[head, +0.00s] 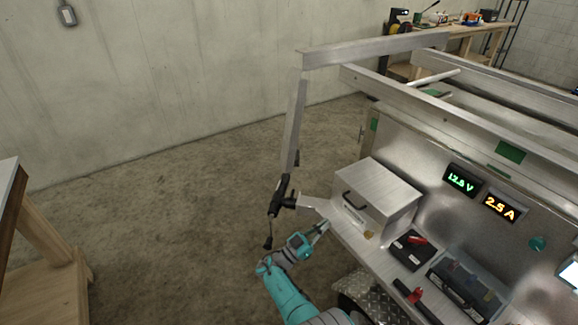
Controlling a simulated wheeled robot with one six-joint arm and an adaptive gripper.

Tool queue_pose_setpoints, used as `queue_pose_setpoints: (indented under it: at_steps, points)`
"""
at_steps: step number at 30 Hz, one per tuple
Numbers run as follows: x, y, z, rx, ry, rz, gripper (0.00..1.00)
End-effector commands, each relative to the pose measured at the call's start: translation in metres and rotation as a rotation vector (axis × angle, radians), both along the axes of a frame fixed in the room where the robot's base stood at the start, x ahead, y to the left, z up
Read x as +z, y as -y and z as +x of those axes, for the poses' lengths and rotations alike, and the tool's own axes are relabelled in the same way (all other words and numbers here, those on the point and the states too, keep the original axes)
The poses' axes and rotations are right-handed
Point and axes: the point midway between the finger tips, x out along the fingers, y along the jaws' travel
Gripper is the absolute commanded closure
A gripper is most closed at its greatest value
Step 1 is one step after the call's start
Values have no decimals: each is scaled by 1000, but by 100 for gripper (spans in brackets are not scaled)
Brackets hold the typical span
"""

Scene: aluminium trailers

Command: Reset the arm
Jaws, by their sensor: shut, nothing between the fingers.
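My arm, teal and grey, reaches up from the bottom middle of the head view. My gripper (323,228) is at its end, shut and empty. It is beside the left end of the aluminium trailer's (420,105) shelf, just below and left of a metal box (378,197) with a dark handle. I cannot tell whether the fingers touch the shelf edge. A black coupling or jack with a hanging cable (279,197) is up and left of the gripper.
The shelf holds a black case (411,250) with a red-handled item on it, and a dark battery-like box (466,287). Lit displays (461,181) are on the panel. A wooden bench (45,245) stands at left. The concrete floor between is clear.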

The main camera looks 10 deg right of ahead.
Motion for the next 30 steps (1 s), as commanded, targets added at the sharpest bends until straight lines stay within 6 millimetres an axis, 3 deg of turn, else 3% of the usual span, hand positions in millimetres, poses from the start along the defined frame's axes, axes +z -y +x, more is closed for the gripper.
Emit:
queue_pose_setpoints:
  at_steps: [5,8,11,15,21,30]
  points:
    - [-10,4,-5,-5,-25,15,100]
    - [-37,15,-17,-19,-92,52,100]
    - [-78,30,-38,-35,-198,116,100]
    - [-140,51,-77,-43,-366,223,100]
    - [-217,68,-138,-6,-588,367,100]
    - [-300,71,-239,141,-860,556,100]
